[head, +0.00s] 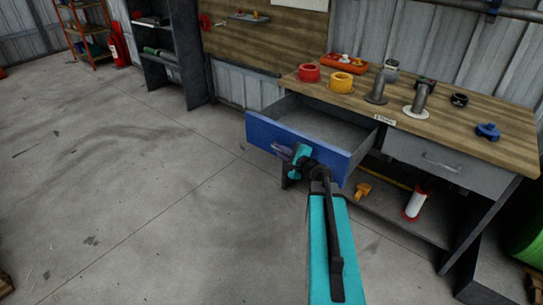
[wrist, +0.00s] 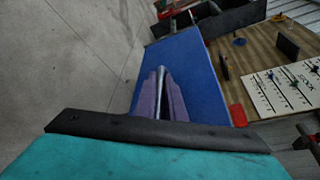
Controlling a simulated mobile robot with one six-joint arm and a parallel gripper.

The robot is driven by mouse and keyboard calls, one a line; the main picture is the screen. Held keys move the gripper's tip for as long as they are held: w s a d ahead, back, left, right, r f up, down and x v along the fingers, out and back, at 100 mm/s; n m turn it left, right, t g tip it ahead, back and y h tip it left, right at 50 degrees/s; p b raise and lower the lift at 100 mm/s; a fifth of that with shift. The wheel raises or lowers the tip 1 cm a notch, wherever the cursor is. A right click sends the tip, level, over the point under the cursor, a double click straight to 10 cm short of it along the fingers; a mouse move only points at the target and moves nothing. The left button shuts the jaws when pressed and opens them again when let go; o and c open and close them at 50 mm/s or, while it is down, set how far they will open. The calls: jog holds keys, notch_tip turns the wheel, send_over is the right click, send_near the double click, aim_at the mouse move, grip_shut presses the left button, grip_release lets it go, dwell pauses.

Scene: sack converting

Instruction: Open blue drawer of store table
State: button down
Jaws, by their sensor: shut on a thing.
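The blue drawer (head: 325,143) of the store table (head: 440,116) stands pulled out from the left side of the table. Its grey inside shows from above and looks empty. My gripper (head: 284,151) is at the middle of the blue front, shut on the drawer's handle. In the wrist view the purple-grey fingers (wrist: 162,105) close around the pale bar handle (wrist: 161,80) against the blue front (wrist: 196,75). Most of the handle is hidden by the fingers in the head view.
On the tabletop are a red ring (head: 309,73), a yellow ring (head: 341,82), an orange tray (head: 345,63) and grey metal parts. A grey drawer (head: 440,163) at the right is shut. The floor at left is clear.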

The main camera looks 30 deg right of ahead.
jog(key=shift+s+d, duration=0.25)
jog(key=shift+s, duration=0.05)
jog(key=shift+a, duration=0.15)
jog(key=c, duration=2.1)
grip_release()
jog(key=shift+s, duration=0.1)
jog(key=shift+a, duration=0.1)
jog(key=shift+s, duration=0.1)
